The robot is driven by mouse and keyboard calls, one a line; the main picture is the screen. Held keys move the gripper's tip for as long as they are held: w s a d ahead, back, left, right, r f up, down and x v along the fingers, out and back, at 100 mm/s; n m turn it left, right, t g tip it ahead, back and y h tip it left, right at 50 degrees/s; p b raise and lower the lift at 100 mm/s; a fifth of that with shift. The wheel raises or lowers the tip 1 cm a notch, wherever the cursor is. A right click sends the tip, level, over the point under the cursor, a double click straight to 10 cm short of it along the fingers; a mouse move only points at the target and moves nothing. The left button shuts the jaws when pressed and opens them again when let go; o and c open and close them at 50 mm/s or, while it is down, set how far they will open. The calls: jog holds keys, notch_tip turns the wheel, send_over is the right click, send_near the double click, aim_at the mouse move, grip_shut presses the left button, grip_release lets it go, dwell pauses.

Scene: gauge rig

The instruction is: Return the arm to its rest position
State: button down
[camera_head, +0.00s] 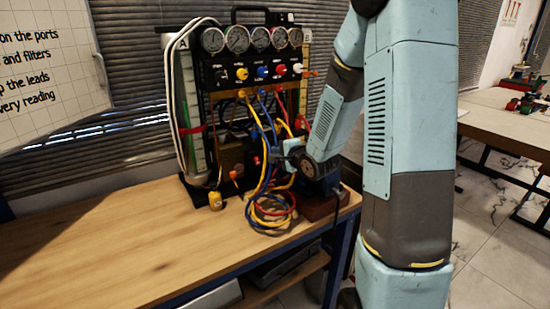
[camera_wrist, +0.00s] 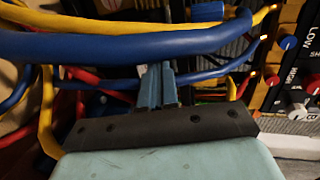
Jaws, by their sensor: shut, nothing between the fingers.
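My arm reaches from the right of the head view toward the gauge rig (camera_head: 255,60). My gripper shows in the wrist view (camera_wrist: 157,84); its two fingers are together with nothing between them. In the head view its end is close in front of the rig's lower middle, among the hoses. A thick blue hose (camera_wrist: 100,47) and a yellow hose (camera_wrist: 90,20) cross close over the fingers in the wrist view. I cannot tell whether the fingers touch them. The fingertips are partly hidden by the blue hose.
The rig has several round gauges on top and coloured knobs below. Yellow, blue and red hoses (camera_head: 268,212) hang coiled at the wooden bench's (camera_head: 120,245) right part. A small yellow fitting (camera_head: 215,200) stands on the bench. The bench's left side is clear. Another table (camera_head: 510,125) stands at right.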

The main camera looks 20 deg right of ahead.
jog(key=shift+s+d+r, duration=0.35)
jog(key=shift+s, duration=0.15)
jog(key=shift+r, duration=0.1)
jog(key=s+d+r+n+g+h, duration=0.35)
jog(key=s+r+n+h, duration=0.2)
jog(key=s+r, duration=0.45)
jog(key=s+a+r+n+g, duration=0.1)
jog(key=s+n, duration=0.2)
jog(key=s, duration=0.5)
jog(key=s+a+r+n+g, duration=0.1)
jog(key=s+n+g, duration=0.1)
jog(key=s, duration=0.6)
jog(key=s+a+r+n+g+y, duration=0.1)
jog(key=s+n, duration=0.3)
jog(key=s, duration=0.4)
jog(key=shift+a+r+g, duration=0.3)
jog(key=shift+r+g, duration=0.3)
jog(key=shift+g, duration=0.05)
